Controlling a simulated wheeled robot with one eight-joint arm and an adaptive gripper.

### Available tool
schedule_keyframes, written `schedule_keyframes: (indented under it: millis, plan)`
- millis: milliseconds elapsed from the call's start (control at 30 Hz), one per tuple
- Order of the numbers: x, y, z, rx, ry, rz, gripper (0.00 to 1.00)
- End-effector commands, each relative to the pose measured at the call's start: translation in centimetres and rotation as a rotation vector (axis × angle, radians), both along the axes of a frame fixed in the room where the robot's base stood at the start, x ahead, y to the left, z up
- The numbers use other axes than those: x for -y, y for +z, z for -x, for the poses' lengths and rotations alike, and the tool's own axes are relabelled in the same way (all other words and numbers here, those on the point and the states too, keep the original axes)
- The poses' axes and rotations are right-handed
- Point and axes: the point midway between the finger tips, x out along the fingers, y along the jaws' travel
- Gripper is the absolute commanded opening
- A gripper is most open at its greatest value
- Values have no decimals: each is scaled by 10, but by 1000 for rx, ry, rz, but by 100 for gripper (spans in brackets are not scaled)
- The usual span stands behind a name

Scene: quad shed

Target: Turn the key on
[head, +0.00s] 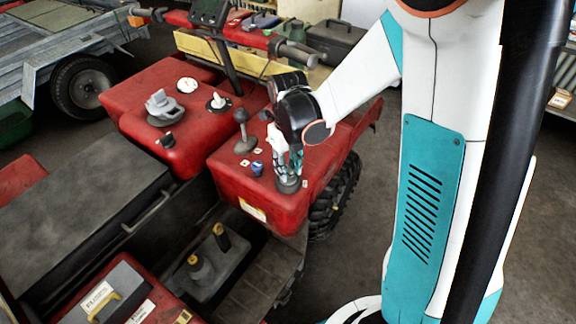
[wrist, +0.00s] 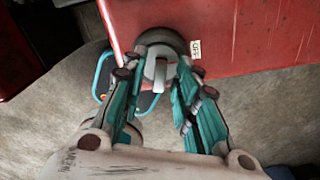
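The key (wrist: 159,74) is a pale grey upright grip on a round grey switch base (wrist: 160,40), set in the red body panel of the quad. A small "OFF" label (wrist: 196,48) sits beside the base, to its right in the wrist view. My gripper (wrist: 157,68) is open, with one teal finger on each side of the key and a gap showing between fingers and key. In the head view my gripper (head: 289,172) points down over the switch base (head: 288,185), and the fingers hide most of the key.
On the same red panel (head: 228,170), left of my gripper, stand a blue knob (head: 257,168) and a grey lever with a round top (head: 242,130). A second red panel holds a grey cap (head: 161,105) and more knobs. Handlebars (head: 270,45) cross behind my gripper.

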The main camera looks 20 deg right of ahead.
Motion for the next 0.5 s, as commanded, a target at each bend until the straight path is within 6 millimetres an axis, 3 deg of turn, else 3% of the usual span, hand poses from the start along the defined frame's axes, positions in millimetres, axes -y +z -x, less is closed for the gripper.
schedule_keyframes:
  millis: [500]
  plan:
    - [0,50,0,0,0,0,28]
